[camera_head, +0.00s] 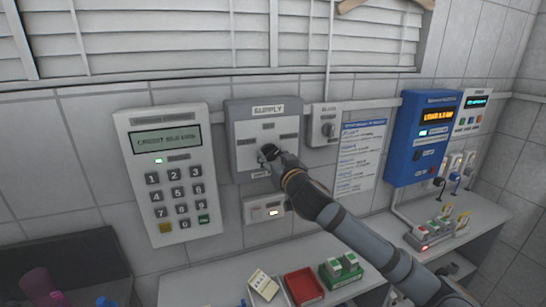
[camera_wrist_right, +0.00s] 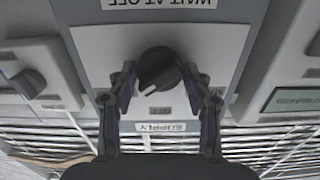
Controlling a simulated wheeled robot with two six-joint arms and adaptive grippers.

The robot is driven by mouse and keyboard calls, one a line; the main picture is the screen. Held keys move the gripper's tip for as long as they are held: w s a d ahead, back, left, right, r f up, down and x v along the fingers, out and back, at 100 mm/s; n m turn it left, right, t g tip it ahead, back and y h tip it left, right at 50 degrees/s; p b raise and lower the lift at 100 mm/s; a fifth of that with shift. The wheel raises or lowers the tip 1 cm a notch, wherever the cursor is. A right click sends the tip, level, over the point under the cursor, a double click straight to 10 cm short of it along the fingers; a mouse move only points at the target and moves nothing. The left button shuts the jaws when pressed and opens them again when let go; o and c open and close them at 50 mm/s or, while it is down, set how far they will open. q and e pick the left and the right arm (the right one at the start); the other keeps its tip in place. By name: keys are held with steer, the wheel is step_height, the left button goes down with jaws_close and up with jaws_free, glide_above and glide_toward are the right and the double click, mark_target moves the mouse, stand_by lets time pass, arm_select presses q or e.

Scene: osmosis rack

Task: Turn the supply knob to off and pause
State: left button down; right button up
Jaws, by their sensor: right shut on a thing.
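The grey supply box (camera_head: 238,118), labelled SUPPLY, is on the tiled wall in the head view. Its dark round supply knob (camera_wrist_right: 158,68) shows in the wrist view, which is upside down. A pale pointer mark on the knob points toward the lower left of that picture. My right gripper (camera_wrist_right: 158,82) has one finger on each side of the knob and is shut on it; in the head view the gripper (camera_head: 270,154) covers most of the knob. A plate reading WAIT AT OFF (camera_wrist_right: 160,3) shows at the wrist view's top edge. My left gripper is out of view.
A keypad panel (camera_head: 167,207) with a lit screen is left of the supply box. A smaller knob box (camera_head: 325,125) and a notice sheet (camera_head: 360,158) are right. A blue unit (camera_head: 420,140) hangs farther right.

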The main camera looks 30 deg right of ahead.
steer(key=n+p, duration=0.1)
steer(key=n, duration=0.4)
steer(key=shift+r, duration=0.15)
steer(key=n+p, duration=0.2)
steer(key=n, duration=0.3)
stand_by(0.3)
steer(key=o, duration=1.1)
steer(key=shift+o, duration=0.2)
